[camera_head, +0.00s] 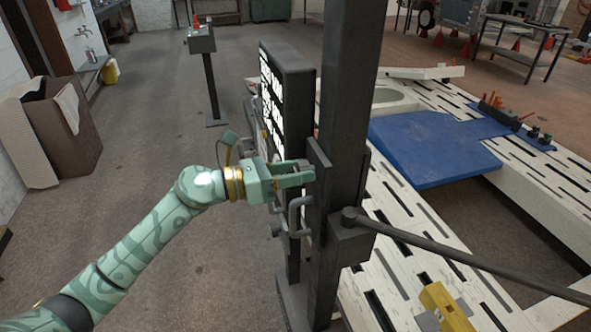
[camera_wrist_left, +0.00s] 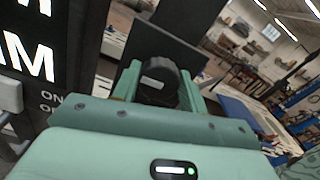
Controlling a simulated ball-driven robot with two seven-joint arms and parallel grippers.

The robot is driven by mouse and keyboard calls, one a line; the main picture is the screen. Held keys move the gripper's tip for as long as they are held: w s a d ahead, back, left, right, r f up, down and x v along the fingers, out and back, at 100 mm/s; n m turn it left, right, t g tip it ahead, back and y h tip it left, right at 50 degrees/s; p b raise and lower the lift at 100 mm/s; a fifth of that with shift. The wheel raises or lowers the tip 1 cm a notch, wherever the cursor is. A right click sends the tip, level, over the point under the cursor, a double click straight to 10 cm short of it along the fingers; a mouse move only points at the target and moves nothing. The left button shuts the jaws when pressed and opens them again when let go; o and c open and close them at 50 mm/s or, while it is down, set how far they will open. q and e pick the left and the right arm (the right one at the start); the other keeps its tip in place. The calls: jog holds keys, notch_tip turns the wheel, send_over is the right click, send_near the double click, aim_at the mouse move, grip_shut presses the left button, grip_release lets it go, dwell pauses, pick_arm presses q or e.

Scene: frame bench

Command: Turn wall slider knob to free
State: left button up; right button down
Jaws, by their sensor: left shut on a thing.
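My left gripper (camera_head: 292,177) reaches in from the left to a dark post assembly and is shut on a dark round knob (camera_wrist_left: 158,88). In the left wrist view the knob sits between the two green fingers (camera_wrist_left: 158,92), with a small pale mark on its face. In the head view the knob is mostly hidden by the fingers. A dark plate (camera_head: 319,185) stands just beyond the fingertips, against the tall dark post (camera_head: 345,110). I cannot read the knob's setting. My right gripper is not in view.
A dark panel with white lettering (camera_head: 288,90) stands left of the post. Grey bar handles (camera_head: 295,215) are just below my gripper. A long dark bar (camera_head: 460,258) runs right from the post over a slotted pale bench (camera_head: 410,285).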

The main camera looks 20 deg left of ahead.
pick_arm(q)
jog(key=n+p, duration=0.3)
jog(key=shift+a+r+n, duration=0.1)
jog(key=shift+r+n, duration=0.15)
jog(key=shift+n, duration=0.05)
jog(key=n+p, duration=0.4)
jog(key=n, duration=0.1)
jog(key=shift+w+f, duration=0.1)
jog(key=n+p, duration=0.3)
jog(key=n, duration=0.2)
jog(key=shift+f, duration=0.15)
jog(key=shift+f+n+p, duration=0.2)
jog(key=shift+n+p, duration=0.9)
jog(key=shift+n, duration=0.8)
jog(key=o, duration=1)
jog(key=shift+a, duration=0.1)
